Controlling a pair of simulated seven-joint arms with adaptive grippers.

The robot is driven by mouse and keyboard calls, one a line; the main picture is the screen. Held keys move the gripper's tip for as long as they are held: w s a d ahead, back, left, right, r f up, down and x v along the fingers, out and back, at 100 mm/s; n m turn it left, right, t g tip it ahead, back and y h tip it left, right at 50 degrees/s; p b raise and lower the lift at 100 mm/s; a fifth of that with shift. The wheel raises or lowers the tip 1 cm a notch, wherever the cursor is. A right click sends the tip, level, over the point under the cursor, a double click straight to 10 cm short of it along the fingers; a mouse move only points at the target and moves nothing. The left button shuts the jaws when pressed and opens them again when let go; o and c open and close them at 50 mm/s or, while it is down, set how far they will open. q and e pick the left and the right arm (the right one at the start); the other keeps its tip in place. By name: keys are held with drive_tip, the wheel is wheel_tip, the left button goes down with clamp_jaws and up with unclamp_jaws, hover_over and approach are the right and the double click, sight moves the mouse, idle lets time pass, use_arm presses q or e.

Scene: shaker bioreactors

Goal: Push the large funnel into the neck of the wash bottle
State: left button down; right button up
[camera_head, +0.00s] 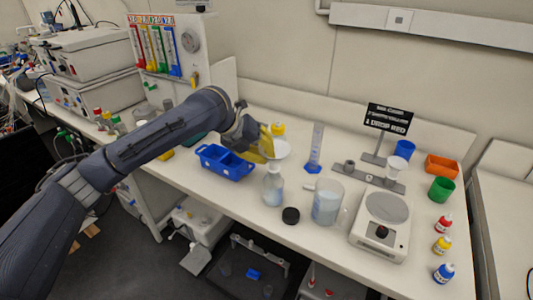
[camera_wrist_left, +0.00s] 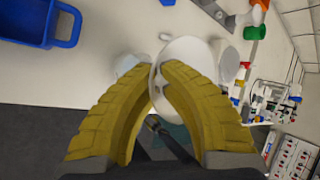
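The large funnel (camera_head: 281,150) is white and translucent, and its wide mouth shows as a pale disc in the left wrist view (camera_wrist_left: 186,52). My left gripper (camera_head: 265,145) has yellow fingers, which close on the funnel near its rim. The wash bottle (camera_head: 273,189) is clear with pale liquid and stands upright on the bench. The funnel is just above the bottle's neck; I cannot tell whether its stem is inside. Part of the bottle shows beside the fingertips in the left wrist view (camera_wrist_left: 130,65). My right gripper is not in view.
A blue basket (camera_head: 226,163) stands left of the bottle. A black cap (camera_head: 291,215) and a beaker (camera_head: 327,203) stand to its right, near the front edge.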

use_arm(q)
drive_tip(key=c, duration=1.5)
unclamp_jaws()
